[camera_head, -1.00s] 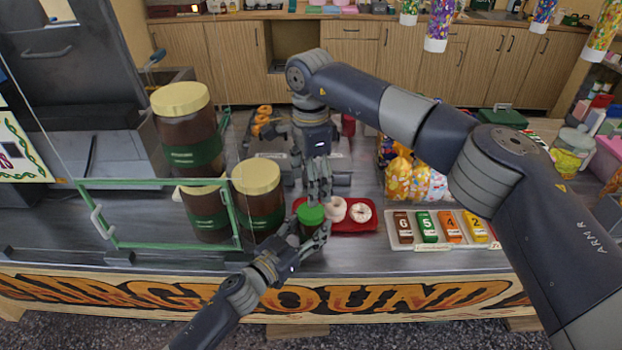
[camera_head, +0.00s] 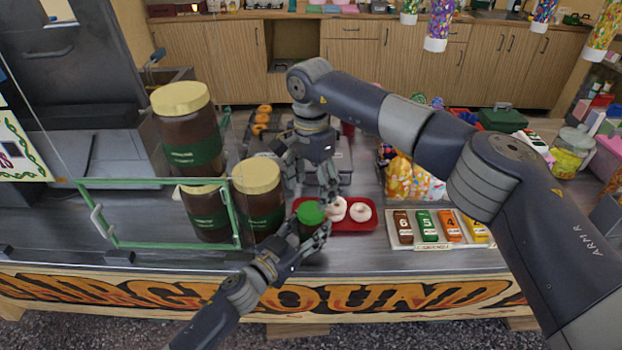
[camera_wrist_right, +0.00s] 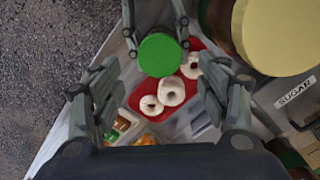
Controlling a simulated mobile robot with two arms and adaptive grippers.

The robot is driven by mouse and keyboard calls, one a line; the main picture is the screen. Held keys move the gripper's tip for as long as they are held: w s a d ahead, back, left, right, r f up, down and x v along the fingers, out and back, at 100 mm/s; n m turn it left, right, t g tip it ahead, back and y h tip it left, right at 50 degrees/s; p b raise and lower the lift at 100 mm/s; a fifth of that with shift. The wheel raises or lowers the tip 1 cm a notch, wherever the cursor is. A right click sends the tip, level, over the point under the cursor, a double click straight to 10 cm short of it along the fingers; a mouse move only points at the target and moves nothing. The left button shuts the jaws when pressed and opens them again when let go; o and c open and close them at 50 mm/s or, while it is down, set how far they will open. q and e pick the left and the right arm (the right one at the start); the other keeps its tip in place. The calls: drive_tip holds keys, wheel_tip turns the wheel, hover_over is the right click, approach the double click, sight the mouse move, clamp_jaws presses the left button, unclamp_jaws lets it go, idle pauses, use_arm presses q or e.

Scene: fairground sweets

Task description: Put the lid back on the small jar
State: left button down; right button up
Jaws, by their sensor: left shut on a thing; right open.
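The small jar (camera_head: 310,233) stands at the front of the counter, with its green lid (camera_head: 312,212) on top; whether it is tightened I cannot tell. The lid also shows from above in the right wrist view (camera_wrist_right: 160,55), hiding the jar's body. My left gripper (camera_head: 309,230) is shut on the jar, one finger on each side, below the lid. My right gripper (camera_head: 312,189) is open and empty above and behind the lid. Its two spread fingers show in the right wrist view (camera_wrist_right: 160,98), apart from the lid.
A red tray (camera_head: 373,226) with ring doughnuts (camera_head: 361,212) lies right beside the jar. Large brown jars with cream lids (camera_head: 257,178) stand close on the left, by a green-framed clear screen (camera_head: 160,183). A numbered rack (camera_head: 440,243) lies to the right.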

sight(311, 210)
drive_tip(key=shift+f, duration=3.1)
drive_tip(key=c, duration=1.2)
drive_tip(key=shift+o, duration=0.2)
